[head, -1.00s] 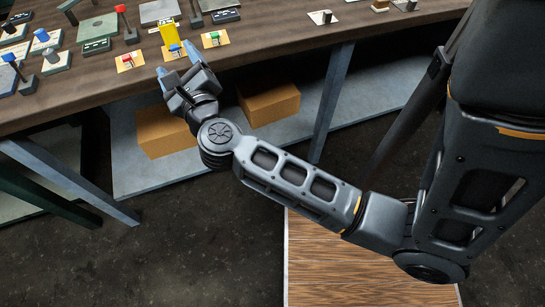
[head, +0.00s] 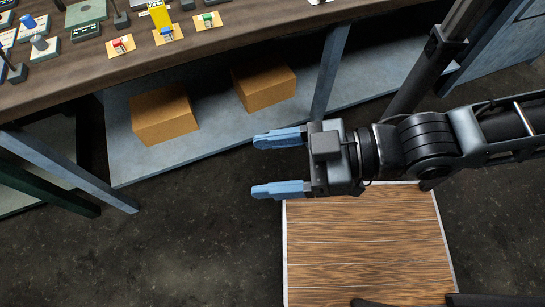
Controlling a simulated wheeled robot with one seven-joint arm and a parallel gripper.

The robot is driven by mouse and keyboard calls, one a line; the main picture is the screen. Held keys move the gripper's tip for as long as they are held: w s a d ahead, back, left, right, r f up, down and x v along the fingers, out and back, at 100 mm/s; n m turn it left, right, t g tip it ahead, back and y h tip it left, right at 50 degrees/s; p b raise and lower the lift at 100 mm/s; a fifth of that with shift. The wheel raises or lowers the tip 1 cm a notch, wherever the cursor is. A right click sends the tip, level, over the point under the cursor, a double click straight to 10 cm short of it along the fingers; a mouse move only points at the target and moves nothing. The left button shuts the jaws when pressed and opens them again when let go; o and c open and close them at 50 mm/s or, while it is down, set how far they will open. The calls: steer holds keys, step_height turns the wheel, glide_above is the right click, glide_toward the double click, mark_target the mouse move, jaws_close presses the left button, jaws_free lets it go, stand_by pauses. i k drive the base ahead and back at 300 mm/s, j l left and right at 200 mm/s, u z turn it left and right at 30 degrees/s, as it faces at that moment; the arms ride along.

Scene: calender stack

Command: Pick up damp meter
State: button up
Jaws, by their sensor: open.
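A yellow block-like thing (head: 159,15) stands near the front edge of the table at the top left. It may be the damp meter, but it is too small to be sure. Its top is close to the picture's upper edge. My gripper (head: 258,166) is in the middle of the picture, its two blue fingers spread apart and pointing left. Nothing is between the fingers. It is well away from the yellow thing, out in front of the table and its lower shelf.
Small cards with a red (head: 120,44), a blue (head: 167,34) and a green item (head: 208,20) lie along the table's front edge (head: 92,83). Several dark-based pieces crowd the left. Two cardboard boxes (head: 163,114) (head: 264,86) sit on the lower shelf. The floor at lower left is clear.

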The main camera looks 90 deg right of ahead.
mark_target(158, 9)
steer(key=z, duration=1)
